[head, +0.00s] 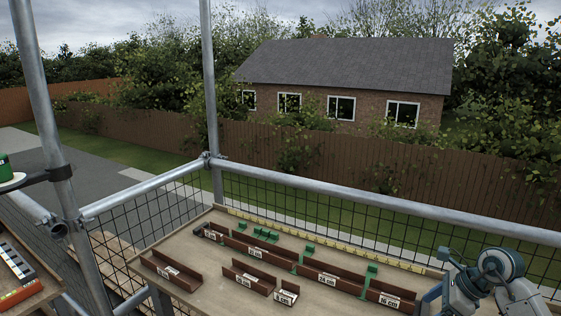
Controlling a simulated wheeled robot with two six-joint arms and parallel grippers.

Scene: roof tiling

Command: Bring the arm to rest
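Part of my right arm (490,285) shows at the lower right, with grey links and teal joint rings. It stands in front of the right end of a wooden bench. Small grey parts at its upper left may belong to my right gripper, but whether its fingers are open or shut cannot be made out. I see nothing held there. My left arm and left gripper are out of view.
The bench top (215,240) bears brown labelled trays (252,248), several small green pieces (267,234) and a yellow strip (330,245) along its back edge. Scaffold poles (212,100) and a rail (390,203) with mesh stand behind. Another surface with tools (15,262) is at left.

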